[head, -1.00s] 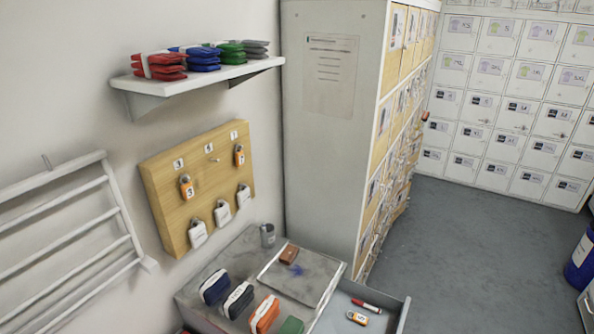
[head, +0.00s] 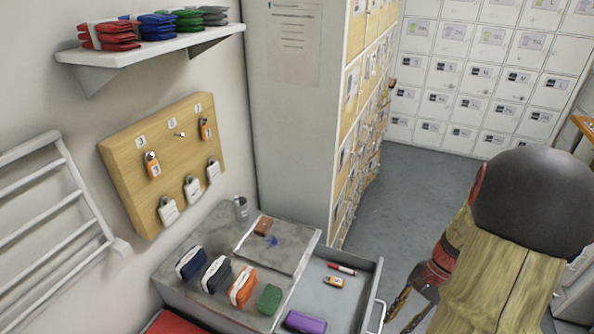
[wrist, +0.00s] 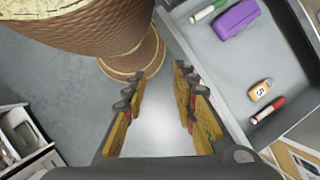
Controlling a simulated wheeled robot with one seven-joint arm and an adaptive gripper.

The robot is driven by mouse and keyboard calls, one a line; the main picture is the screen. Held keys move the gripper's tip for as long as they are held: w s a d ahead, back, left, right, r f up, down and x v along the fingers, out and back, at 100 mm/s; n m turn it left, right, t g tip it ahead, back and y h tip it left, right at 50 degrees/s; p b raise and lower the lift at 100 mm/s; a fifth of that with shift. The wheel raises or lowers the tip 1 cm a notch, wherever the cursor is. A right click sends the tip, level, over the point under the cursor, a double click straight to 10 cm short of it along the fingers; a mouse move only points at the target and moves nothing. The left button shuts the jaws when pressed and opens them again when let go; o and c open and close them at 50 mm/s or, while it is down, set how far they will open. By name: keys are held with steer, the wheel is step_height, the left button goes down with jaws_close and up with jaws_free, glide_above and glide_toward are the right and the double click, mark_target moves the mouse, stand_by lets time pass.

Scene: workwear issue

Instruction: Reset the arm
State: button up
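My arm reaches into the right side of the head view, with a dark rounded joint and a wood-textured link. My gripper (head: 408,300) is low in that view, to the right of the open drawer, partly hidden by the arm. In the wrist view my gripper (wrist: 158,90) shows two yellow-and-dark fingers spread apart with only floor between them. It holds nothing. The open drawer (head: 352,311) is beside it and lies at the right in the wrist view (wrist: 222,88).
The drawer holds a purple case (head: 305,322), an orange tag (head: 333,282), a red marker (head: 342,269) and a green marker (wrist: 208,10). Several cases stand on the grey cabinet top (head: 185,298). Grey floor (head: 400,200) is clear ahead.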

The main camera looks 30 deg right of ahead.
steer(key=w+a+r+n+t+h, duration=0.2)
steer(key=w+a+r+n, duration=0.1)
steer(key=a+r+n, duration=0.5)
steer(key=w+a+r+n+t+h+b, duration=0.1)
steer(key=w+a+r+n+t+h, duration=0.2)
steer(key=a+r+n, duration=0.5)
steer(key=w+a+r, duration=0.1)
steer(key=a+r, duration=0.5)
steer(key=a, duration=0.3)
steer(key=shift+a+r+n+t, duration=0.15)
steer(key=shift+a+n+t, duration=0.15)
steer(key=shift+a, duration=0.1)
